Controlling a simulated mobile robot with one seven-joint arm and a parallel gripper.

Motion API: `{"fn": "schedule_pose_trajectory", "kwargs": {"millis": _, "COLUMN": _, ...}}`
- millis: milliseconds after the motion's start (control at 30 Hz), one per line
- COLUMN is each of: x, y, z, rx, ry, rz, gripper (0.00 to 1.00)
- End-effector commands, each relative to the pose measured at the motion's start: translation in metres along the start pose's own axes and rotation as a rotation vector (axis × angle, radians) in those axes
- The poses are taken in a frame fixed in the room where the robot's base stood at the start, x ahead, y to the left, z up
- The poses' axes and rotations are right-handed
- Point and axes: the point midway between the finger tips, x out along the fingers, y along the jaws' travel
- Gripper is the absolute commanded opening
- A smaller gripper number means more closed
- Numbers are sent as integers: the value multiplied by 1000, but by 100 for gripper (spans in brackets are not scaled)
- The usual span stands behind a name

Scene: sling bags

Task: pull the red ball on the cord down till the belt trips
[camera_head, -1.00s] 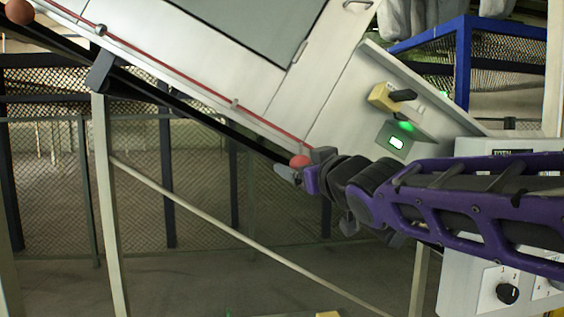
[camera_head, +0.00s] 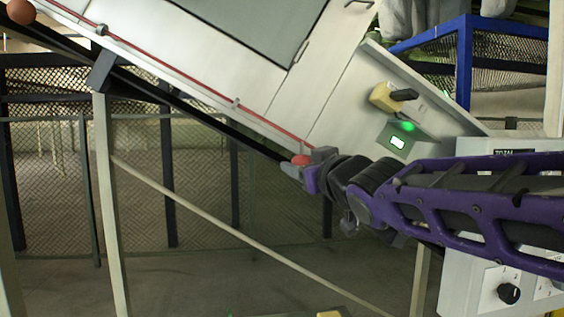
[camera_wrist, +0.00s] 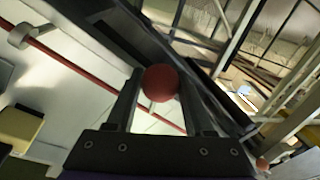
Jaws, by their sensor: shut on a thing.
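The red ball (camera_head: 301,160) sits at the lower end of the red cord (camera_head: 170,72), by the sloping side of the conveyor. My gripper (camera_head: 299,169) is shut on it. In the wrist view the red ball (camera_wrist: 160,83) lies between the two finger tips (camera_wrist: 160,90). The red cord (camera_wrist: 85,72) runs diagonally there and passes behind the left finger. In the head view the cord looks straight along the pale side panel, through small eyelets. The belt itself is not clearly visible. A green light (camera_head: 407,127) glows above a small lit display (camera_head: 397,142).
A grey control box with a black knob (camera_head: 508,293) stands right. Mesh fencing (camera_head: 200,175) lies behind; a pale post (camera_head: 108,200) supports the conveyor.

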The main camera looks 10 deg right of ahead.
Motion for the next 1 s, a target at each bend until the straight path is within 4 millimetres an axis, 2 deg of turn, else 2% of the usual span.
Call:
{"fn": "schedule_pose_trajectory", "kwargs": {"millis": 400, "x": 1, "y": -10, "z": 42, "rx": -3, "ry": -2, "rz": -1, "gripper": 0}}
{"fn": "schedule_pose_trajectory", "kwargs": {"millis": 700, "x": 2, "y": -9, "z": 42, "rx": -4, "ry": -7, "rz": 0, "gripper": 0}}
{"fn": "schedule_pose_trajectory", "kwargs": {"millis": 733, "x": 2, "y": -9, "z": 43, "rx": -4, "ry": -8, "rz": 0, "gripper": 56}}
{"fn": "schedule_pose_trajectory", "kwargs": {"millis": 900, "x": 2, "y": -9, "z": 42, "rx": -4, "ry": -7, "rz": 0, "gripper": 83}}
{"fn": "schedule_pose_trajectory", "kwargs": {"millis": 1000, "x": 2, "y": -9, "z": 42, "rx": -4, "ry": -6, "rz": 0, "gripper": 83}}
